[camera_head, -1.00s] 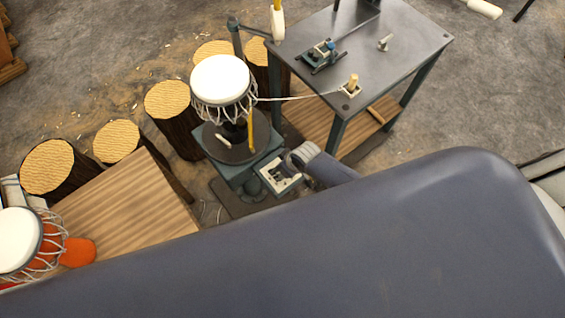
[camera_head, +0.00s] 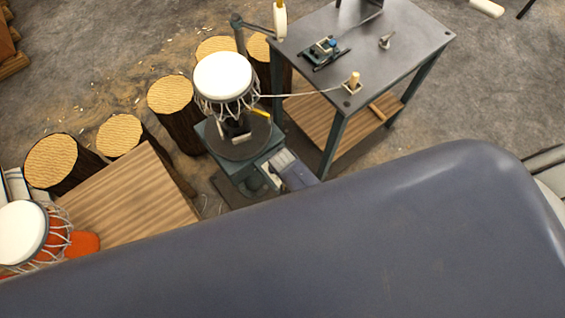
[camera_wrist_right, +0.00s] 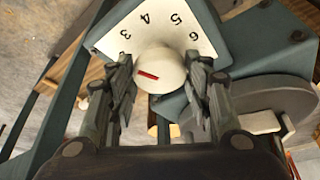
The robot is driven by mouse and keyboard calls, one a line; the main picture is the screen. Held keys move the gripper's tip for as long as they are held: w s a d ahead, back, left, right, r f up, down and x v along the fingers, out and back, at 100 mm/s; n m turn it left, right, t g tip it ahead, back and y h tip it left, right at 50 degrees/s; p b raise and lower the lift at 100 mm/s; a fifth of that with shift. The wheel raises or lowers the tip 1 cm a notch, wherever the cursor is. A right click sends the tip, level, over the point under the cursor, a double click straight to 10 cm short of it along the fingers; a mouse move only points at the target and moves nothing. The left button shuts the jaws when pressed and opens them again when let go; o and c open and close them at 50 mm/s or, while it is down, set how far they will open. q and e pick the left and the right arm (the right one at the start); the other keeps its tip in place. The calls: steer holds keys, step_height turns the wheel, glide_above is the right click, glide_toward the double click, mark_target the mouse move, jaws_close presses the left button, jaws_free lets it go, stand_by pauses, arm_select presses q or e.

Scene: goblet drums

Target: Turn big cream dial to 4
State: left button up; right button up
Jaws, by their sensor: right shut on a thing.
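The big cream dial (camera_wrist_right: 162,66) with a red mark sits on a pale plate (camera_wrist_right: 160,22) in the right wrist view. The plate's printed marks read 3, an A-like upturned 4, 5 and 6. The red mark runs sideways across the left part of the knob, its left end tilted slightly up. My right gripper (camera_wrist_right: 161,82) has a finger on each side of the dial and is shut on it. In the head view the plate (camera_head: 274,162) is partly covered by my right arm, and the dial is hidden. My left gripper is in neither view.
A white-topped goblet drum (camera_head: 223,76) stands on a dark round turntable (camera_head: 238,147) beside the plate. A metal table (camera_head: 400,50) with small fittings stands right of it. Several log stumps (camera_head: 170,95) and a wooden platform (camera_head: 130,200) lie left. Another drum (camera_head: 22,232) is at lower left.

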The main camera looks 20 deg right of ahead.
stand_by(0.5)
steer(key=o, duration=1.1)
steer(key=shift+c, duration=0.2)
steer(key=shift+r, duration=0.1)
steer(key=v, duration=0.7)
steer(key=shift+a+r, duration=0.1)
